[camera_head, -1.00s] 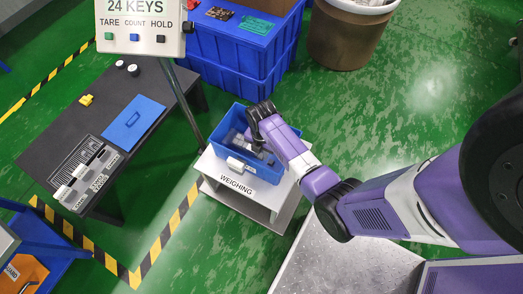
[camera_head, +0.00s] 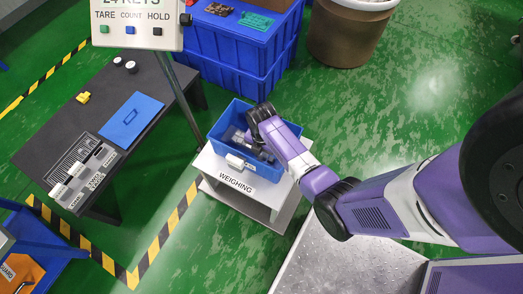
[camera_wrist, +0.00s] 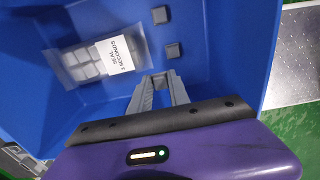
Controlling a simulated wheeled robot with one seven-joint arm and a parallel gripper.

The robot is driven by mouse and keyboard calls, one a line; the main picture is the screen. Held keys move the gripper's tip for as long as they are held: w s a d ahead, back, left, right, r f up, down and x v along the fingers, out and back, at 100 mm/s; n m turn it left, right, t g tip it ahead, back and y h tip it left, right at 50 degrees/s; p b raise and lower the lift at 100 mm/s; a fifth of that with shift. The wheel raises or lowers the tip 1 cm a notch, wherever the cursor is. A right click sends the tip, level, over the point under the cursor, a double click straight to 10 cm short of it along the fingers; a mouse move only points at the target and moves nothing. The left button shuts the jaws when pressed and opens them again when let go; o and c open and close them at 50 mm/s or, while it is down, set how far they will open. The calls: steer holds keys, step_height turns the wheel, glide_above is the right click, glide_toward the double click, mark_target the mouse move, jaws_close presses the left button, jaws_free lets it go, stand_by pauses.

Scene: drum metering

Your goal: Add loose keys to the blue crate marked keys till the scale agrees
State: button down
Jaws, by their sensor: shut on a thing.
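The blue crate (camera_head: 222,152) sits on the weighing stand (camera_head: 225,179), with a white tag on its front wall. In the wrist view its blue inside (camera_wrist: 225,75) fills most of the picture. Two loose grey keys (camera_wrist: 160,15) and (camera_wrist: 172,50) lie apart from the bag. My gripper (camera_wrist: 162,80) is inside the crate, its fingertips close together on a small grey piece, seemingly a key, mostly hidden by the fingers.
A display post (camera_head: 137,22) reads "24 keys", partly cut off, above tare, count and hold buttons. A dark bench (camera_head: 60,125) at left holds a blue flat lid (camera_head: 131,117) and white labelled parts. Blue bins (camera_head: 235,40) and a brown drum (camera_head: 345,35) stand behind.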

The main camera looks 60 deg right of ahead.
steer(key=shift+f+b, duration=0.5)
steer(key=shift+f, duration=0.15)
stand_by(0.7)
steer(key=c, duration=1.1)
jaws_free()
steer(key=shift+c, duration=0.2)
steer(key=shift+r+p, duration=0.75)
steer(key=shift+r, duration=3.2)
